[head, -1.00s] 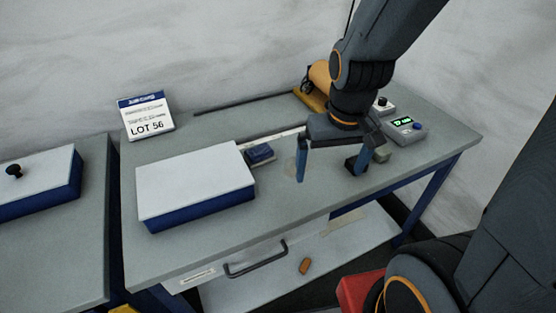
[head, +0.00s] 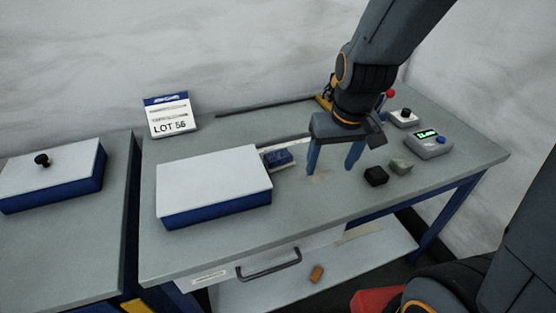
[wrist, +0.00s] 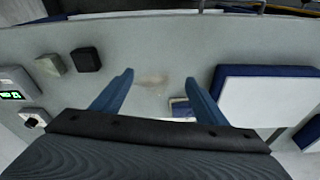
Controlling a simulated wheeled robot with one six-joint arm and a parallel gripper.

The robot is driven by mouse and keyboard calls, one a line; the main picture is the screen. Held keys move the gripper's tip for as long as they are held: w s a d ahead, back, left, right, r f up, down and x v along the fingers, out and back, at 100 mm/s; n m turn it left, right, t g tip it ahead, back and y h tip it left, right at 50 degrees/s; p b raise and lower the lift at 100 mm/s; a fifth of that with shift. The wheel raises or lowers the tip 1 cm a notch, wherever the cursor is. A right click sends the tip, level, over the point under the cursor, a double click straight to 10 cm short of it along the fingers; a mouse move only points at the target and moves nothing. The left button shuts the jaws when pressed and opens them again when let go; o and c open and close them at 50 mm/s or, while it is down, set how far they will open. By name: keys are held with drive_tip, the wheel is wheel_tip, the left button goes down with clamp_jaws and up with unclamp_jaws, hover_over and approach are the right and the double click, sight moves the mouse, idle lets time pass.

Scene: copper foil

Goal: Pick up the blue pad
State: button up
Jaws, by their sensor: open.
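The blue pad (head: 279,157) is a small dark blue block on a light holder at the back of the bench, just right of the big white-lidded box. In the wrist view the blue pad (wrist: 181,108) shows beside the right finger, which partly hides it. My gripper (head: 331,170) is open and empty above the bench, to the right of the pad. In the wrist view my gripper (wrist: 158,78) has bare bench and a pale smudge between its fingertips.
The white-lidded blue box (head: 215,185) stands left of the pad. A black block (head: 376,176) and a grey-green block (head: 401,165) lie right of my gripper. A device with a green display (head: 428,145) and a LOT 56 sign (head: 171,115) stand farther back.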

sight(278, 155)
drive_tip(key=w+a+f+n+t+y, duration=0.1)
drive_tip(key=w+a+n+t, duration=0.15)
drive_tip(key=w+a, duration=0.8)
drive_tip(key=shift+n+g, duration=0.25)
drive_tip(key=shift+g, duration=0.1)
drive_tip(key=shift+d+b+x, duration=0.1)
drive_tip(key=shift+b+x, duration=0.45)
drive_tip(key=shift+x, duration=1.45)
drive_tip(key=shift+d+b+x, duration=0.15)
drive_tip(key=shift+b+x, duration=0.4)
drive_tip(key=shift+x, duration=1.5)
drive_tip(key=shift+w+r, duration=0.1)
drive_tip(key=shift+w, duration=0.05)
drive_tip(key=c, duration=0.7)
